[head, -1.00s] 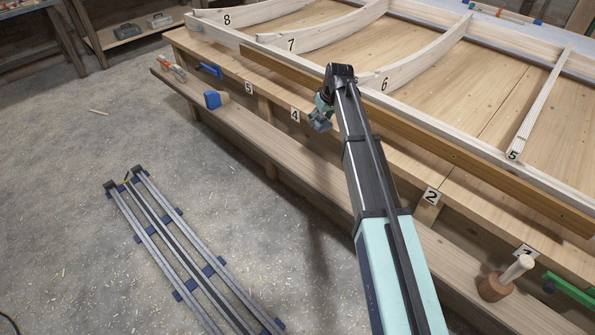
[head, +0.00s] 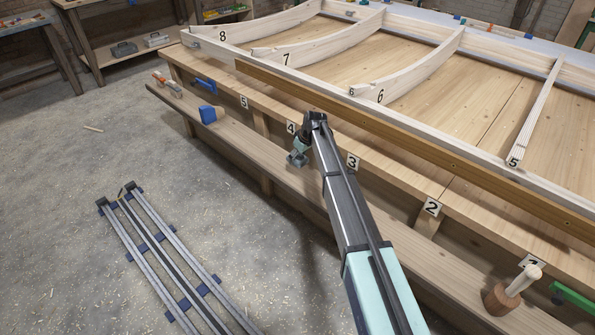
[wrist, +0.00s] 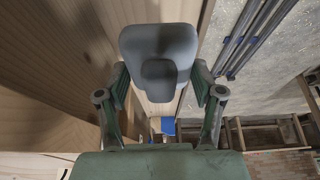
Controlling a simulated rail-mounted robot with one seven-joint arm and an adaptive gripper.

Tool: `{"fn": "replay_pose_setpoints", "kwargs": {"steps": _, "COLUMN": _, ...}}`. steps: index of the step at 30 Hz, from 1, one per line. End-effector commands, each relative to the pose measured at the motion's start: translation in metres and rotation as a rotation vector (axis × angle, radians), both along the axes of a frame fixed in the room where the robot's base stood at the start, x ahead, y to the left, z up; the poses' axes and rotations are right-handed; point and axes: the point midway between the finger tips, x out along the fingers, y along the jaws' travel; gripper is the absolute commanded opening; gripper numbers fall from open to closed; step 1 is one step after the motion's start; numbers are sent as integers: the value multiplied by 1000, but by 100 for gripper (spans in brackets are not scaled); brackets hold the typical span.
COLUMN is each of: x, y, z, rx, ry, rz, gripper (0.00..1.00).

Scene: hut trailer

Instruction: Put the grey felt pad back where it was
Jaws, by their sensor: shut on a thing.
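The grey felt pad (wrist: 160,42) is a rounded grey piece with a smaller rounded part on its near side. In the wrist view it sits between the two fingers of my gripper (wrist: 158,85), which is shut on it. In the head view my gripper (head: 298,158) is at the long bench's front side, between number tag 4 (head: 291,128) and number tag 3 (head: 352,162). It appears over the low plank shelf (head: 235,150); I cannot tell the exact height. The pad is too small there to make out clearly.
A blue block (head: 211,114) and orange-handled tools (head: 168,84) lie on the shelf's far end. A wooden mallet (head: 512,288) stands at the near right. Curved wooden ribs (head: 410,72) lie on the bench. Metal rails (head: 160,255) lie on the floor at left.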

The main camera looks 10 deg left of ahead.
Motion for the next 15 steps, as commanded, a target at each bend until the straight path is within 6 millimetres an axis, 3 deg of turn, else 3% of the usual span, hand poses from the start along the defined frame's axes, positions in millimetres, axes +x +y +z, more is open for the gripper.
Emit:
{"fn": "replay_pose_setpoints", "kwargs": {"steps": 4, "x": 0, "y": 0, "z": -27, "rx": 1, "ry": 1, "rz": -1, "gripper": 34}}
{"fn": "replay_pose_setpoints", "kwargs": {"steps": 15, "x": 0, "y": 0, "z": -54, "rx": 0, "ry": 2, "rz": -1, "gripper": 34}}
